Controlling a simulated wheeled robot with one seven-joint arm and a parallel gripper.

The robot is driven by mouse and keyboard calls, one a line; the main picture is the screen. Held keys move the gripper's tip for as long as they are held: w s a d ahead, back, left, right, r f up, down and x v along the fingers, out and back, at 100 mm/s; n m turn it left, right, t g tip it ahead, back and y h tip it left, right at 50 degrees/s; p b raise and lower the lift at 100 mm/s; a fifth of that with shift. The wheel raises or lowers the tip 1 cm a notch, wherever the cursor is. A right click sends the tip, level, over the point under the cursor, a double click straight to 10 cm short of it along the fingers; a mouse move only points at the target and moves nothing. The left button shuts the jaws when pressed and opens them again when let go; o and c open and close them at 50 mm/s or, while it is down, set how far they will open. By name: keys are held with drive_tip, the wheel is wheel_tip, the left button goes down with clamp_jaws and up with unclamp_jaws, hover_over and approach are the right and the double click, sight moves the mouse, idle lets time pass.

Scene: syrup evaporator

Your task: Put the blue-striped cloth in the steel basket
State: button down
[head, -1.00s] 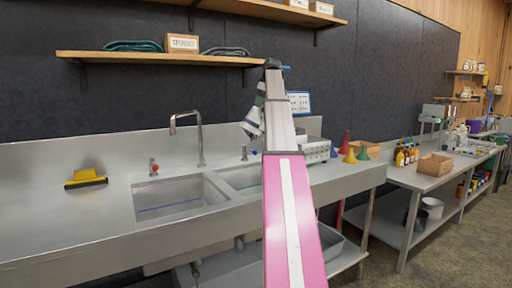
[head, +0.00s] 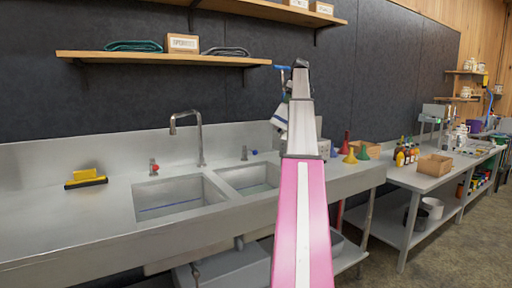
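The blue-striped cloth (head: 281,117) hangs in the air left of my arm, in front of the dark wall above the right sink basin. It is white with darker stripes, and my arm hides part of it. My gripper (head: 284,70) is at the far end of the raised arm, high above the counter. Its fingertips are not clear, but the cloth hangs below it and has moved with it. A grey perforated box, which looks like the steel basket (head: 325,149), stands on the counter right of the sink, mostly hidden behind my arm.
The steel sink counter (head: 100,220) has a tall faucet (head: 199,135) and a yellow-black brush (head: 86,178). Coloured funnels (head: 350,156) stand right of the box. A wooden shelf (head: 160,57) with folded cloths hangs above. A side table (head: 425,182) holds bottles and a wooden crate.

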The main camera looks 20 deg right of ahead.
drive_tip(key=w+d+r, duration=0.1)
drive_tip(key=d, duration=1.5)
drive_tip(key=shift+w+d, duration=0.15)
drive_tip(key=shift+w, duration=0.25)
drive_tip(key=shift+w+a, duration=0.25)
drive_tip(key=shift+a, duration=0.1)
idle(0.5)
drive_tip(key=shift+f, duration=13.9)
